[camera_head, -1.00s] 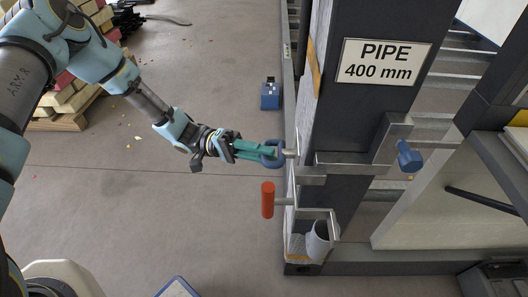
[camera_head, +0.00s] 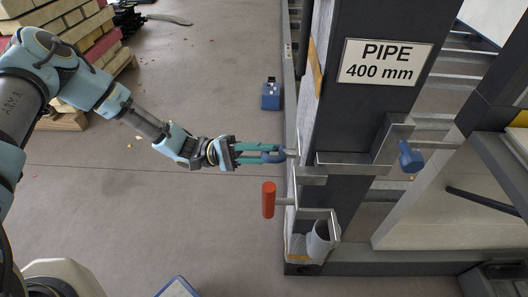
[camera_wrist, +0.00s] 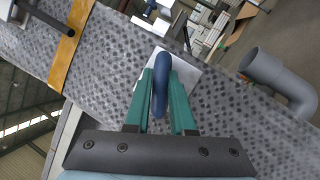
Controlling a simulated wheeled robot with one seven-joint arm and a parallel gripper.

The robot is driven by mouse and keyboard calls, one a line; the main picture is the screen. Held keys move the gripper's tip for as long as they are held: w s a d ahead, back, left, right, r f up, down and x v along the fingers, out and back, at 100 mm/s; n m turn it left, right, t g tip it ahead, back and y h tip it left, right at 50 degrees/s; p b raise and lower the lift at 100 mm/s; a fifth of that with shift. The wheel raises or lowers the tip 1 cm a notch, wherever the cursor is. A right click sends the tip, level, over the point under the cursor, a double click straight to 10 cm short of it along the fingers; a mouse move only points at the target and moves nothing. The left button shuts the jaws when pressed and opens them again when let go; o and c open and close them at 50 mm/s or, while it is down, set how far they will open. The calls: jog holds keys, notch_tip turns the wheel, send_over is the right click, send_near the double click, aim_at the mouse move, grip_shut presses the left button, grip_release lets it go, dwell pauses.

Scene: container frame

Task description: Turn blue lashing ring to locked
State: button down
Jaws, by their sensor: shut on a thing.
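The blue lashing ring (camera_head: 274,157) sits on a short metal stub at the left side of the dark post. In the wrist view the ring (camera_wrist: 161,85) stands edge-on between the two green fingers, in front of a pale metal plate (camera_wrist: 172,65). My gripper (camera_head: 265,152) reaches in from the left and is shut on the ring. It also shows in the wrist view (camera_wrist: 161,90), with a finger on each side of the ring. Part of the ring is hidden by the fingers in the head view.
A red handle (camera_head: 268,200) sticks out just below the ring. A blue knob (camera_head: 411,157) is on the right of the post, under a sign (camera_head: 385,62) reading "PIPE 400 mm". A grey pipe elbow (camera_wrist: 280,80) shows in the wrist view. The floor left of the post is mostly clear.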

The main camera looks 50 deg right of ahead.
jog(key=n+h, duration=0.2)
jog(key=n, duration=0.1)
jog(key=n+t+h+p, duration=0.1)
jog(key=n, duration=0.2)
jog(key=n+h+p, duration=0.1)
jog(key=n+h, duration=0.1)
jog(key=n, duration=0.1)
jog(key=shift+d+r+n+h, duration=0.2)
jog(key=shift+n+h, duration=0.1)
jog(key=shift+n, duration=0.1)
jog(key=n+t+h+p, duration=0.1)
jog(key=n, duration=0.2)
jog(key=n+t+h+p, duration=0.1)
jog(key=n+t+h, duration=0.1)
jog(key=n, duration=0.1)
jog(key=shift+n+t+h+p, duration=0.55)
jog(key=shift+n+p, duration=0.25)
jog(key=shift+n, duration=1.1)
jog(key=shift+f+t, duration=0.15)
jog(key=shift+t, duration=0.1)
jog(key=c, duration=0.8)
grip_release()
jog(key=shift+s+f, duration=0.1)
jog(key=shift+s, duration=0.05)
jog(key=shift+o, duration=0.2)
jog(key=b+v, duration=0.2)
jog(key=v, duration=0.9)
